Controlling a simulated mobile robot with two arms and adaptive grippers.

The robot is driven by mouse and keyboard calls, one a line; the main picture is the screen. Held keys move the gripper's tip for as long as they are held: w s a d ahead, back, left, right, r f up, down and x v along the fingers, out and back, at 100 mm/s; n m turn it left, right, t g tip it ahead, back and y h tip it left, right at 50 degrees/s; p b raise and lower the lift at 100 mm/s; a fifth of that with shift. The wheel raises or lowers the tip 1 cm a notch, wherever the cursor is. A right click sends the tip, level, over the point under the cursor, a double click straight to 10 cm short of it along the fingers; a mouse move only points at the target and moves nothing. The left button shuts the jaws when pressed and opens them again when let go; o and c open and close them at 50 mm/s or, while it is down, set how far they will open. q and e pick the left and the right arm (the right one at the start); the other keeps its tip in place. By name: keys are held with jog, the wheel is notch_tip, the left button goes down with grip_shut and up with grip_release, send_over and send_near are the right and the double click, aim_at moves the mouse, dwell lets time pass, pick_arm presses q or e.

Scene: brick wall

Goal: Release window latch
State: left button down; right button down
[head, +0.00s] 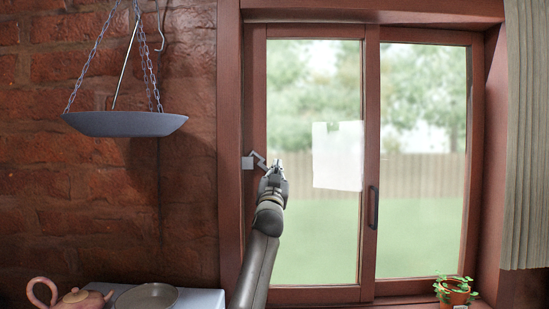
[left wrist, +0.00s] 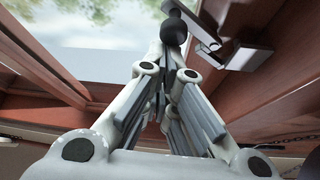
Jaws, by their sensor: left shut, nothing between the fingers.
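The window latch (head: 249,162) is a grey block with a bent lever, mounted on the left side of the red-brown window frame (head: 254,230). In the left wrist view the latch's metal block (left wrist: 250,56) and lever show at the upper right. A dark round knob (left wrist: 174,30) shows just beyond my fingertips, beside the lever. My left gripper (head: 277,166) is just right of the latch, in front of the left pane. In the left wrist view its fingers (left wrist: 168,70) are closed with nothing between them. Whether they touch the knob, I cannot tell. My right gripper is not in view.
A black handle (head: 373,207) is on the middle window stile. A hanging scale pan (head: 125,124) is at the upper left. A teapot (head: 72,299) and a dish (head: 147,297) stand at the lower left.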

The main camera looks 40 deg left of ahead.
pick_arm(q)
jog(key=shift+s+a+f+b, duration=0.2)
jog(key=shift+a+f+b, duration=0.15)
jog(key=shift+f, duration=0.25)
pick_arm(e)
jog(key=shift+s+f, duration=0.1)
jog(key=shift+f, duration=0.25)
pick_arm(q)
jog(key=shift+d, duration=0.1)
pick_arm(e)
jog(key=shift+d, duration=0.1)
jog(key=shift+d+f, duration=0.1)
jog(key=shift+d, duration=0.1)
